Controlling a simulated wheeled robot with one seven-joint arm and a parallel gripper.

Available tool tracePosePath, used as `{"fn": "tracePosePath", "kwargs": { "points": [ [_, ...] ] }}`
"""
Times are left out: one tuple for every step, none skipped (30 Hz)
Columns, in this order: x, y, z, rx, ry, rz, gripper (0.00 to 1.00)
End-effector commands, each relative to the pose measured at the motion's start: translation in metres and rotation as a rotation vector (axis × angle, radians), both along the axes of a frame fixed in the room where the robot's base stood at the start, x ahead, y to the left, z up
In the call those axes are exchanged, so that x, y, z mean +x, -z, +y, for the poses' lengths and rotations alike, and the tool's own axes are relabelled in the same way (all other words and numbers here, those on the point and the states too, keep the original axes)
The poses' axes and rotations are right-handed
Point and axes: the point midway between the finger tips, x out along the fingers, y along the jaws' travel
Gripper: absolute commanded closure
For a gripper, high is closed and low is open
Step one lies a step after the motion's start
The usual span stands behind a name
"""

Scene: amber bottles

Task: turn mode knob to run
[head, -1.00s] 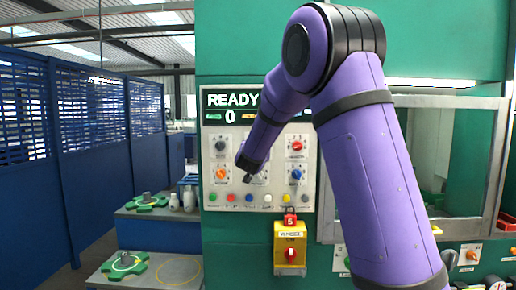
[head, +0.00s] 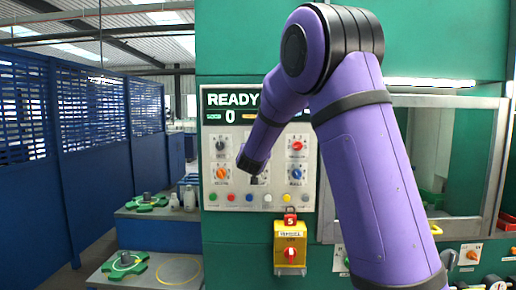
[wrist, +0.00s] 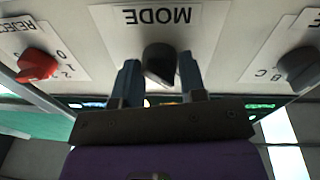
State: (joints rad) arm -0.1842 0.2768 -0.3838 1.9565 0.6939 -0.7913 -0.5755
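The mode knob (wrist: 160,65) is black and sits under an upside-down MODE label (wrist: 157,16) in the wrist view. My gripper (wrist: 159,76) is open, with one blue-grey finger on each side of the knob. A gap shows on the left, and the right finger is closer; I cannot tell whether it touches. The knob's position marks are hidden. In the head view my forearm and wrist (head: 254,160) cover the knob and the fingers. The control panel (head: 210,198) carries the knobs, under a READY display (head: 231,99).
In the wrist view a red REJECT knob (wrist: 37,64) is on the left and a grey knob (wrist: 299,67) on the right. Below on the panel are an orange knob (head: 221,173), a blue knob (head: 296,173) and a row of buttons. A yellow switch box (head: 290,233) sticks out below.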

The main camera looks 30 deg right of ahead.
Motion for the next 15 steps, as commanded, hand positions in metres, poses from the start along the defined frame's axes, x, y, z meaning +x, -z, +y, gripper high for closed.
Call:
{"fn": "tracePosePath", "kwargs": {
  "points": [
    [0.0,0.0007,0.0,0.0,0.0,0.001,0.5],
    [0.0,0.0006,0.0001,0.001,0.0,0.001,0.43],
    [0.0,0.0005,0.0001,0.001,0.0,0.001,0.38],
    [0.0,0.0004,0.0001,0.001,0.0,0.001,0.38],
    [0.0,0.0004,0.0001,0.001,0.0,0.001,0.38],
    [0.0,0.0003,0.0001,0.0,0.0,0.0,0.38],
    [0.0,0.0002,0.0,0.001,0.0,-0.001,0.38],
    [0.0,0.0001,0.0,0.001,0.0,-0.001,0.38],
    [0.0,0.0001,0.0,0.001,0.0,-0.001,0.38],
    [-0.0002,0.0,0.0001,0.001,0.0,-0.001,0.38],
    [-0.0006,-0.0001,0.0004,0.001,0.0,-0.001,0.38],
    [-0.0015,0.0,0.0013,0.001,0.0,-0.001,0.38],
    [-0.0028,0.0001,0.0024,0.002,-0.001,-0.001,0.38],
    [-0.0047,0.0001,0.0039,0.002,-0.001,0.0,0.38],
    [-0.0077,0.0002,0.0066,0.003,-0.001,-0.001,0.38]
  ]
}}
